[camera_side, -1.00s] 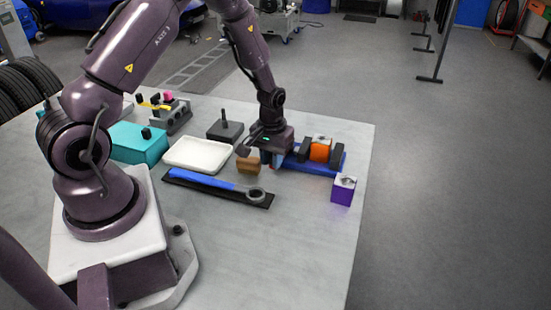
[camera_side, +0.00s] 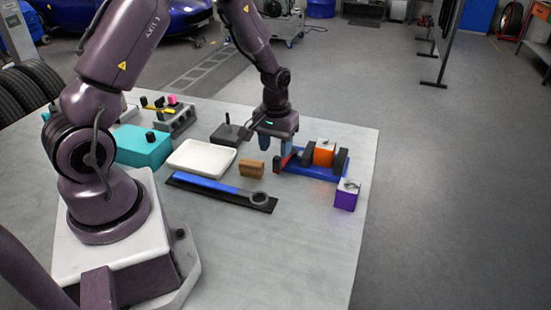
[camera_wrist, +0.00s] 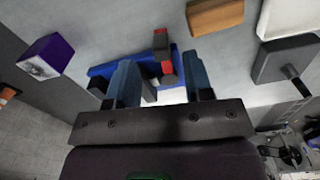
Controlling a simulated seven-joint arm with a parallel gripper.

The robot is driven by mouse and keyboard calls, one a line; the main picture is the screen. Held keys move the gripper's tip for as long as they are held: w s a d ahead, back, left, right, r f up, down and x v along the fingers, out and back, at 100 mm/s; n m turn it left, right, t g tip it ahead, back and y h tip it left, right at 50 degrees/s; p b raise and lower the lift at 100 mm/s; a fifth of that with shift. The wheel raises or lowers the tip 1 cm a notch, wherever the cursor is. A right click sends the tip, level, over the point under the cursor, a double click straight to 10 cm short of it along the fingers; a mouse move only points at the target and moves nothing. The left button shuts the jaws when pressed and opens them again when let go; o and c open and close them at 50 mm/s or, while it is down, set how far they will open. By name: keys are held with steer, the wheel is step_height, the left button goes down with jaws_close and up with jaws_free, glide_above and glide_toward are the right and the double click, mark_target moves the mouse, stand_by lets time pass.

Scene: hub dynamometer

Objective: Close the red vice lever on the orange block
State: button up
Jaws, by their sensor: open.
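The blue vice (camera_side: 318,170) stands near the table's right edge, with the orange block (camera_side: 324,153) upright between its dark jaws. The red lever (camera_side: 284,161) is at the vice's left end. My gripper (camera_side: 276,147) is open and empty above that end, its blue fingers apart. In the wrist view, the red-marked lever (camera_wrist: 166,68) shows between my two fingers (camera_wrist: 160,80), with no clear contact. Part of the blue vice base (camera_wrist: 105,70) shows behind the left finger. The orange block is not visible there.
A brown block (camera_side: 252,168) lies just left of the vice. A purple block (camera_side: 346,195) stands at its front right. A black tray with a blue-handled wrench (camera_side: 220,185), a white tray (camera_side: 200,157) and a dark block with a post (camera_side: 229,132) are left.

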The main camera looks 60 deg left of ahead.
step_height(320, 180, up, 8)
steer(key=shift+f, duration=0.2)
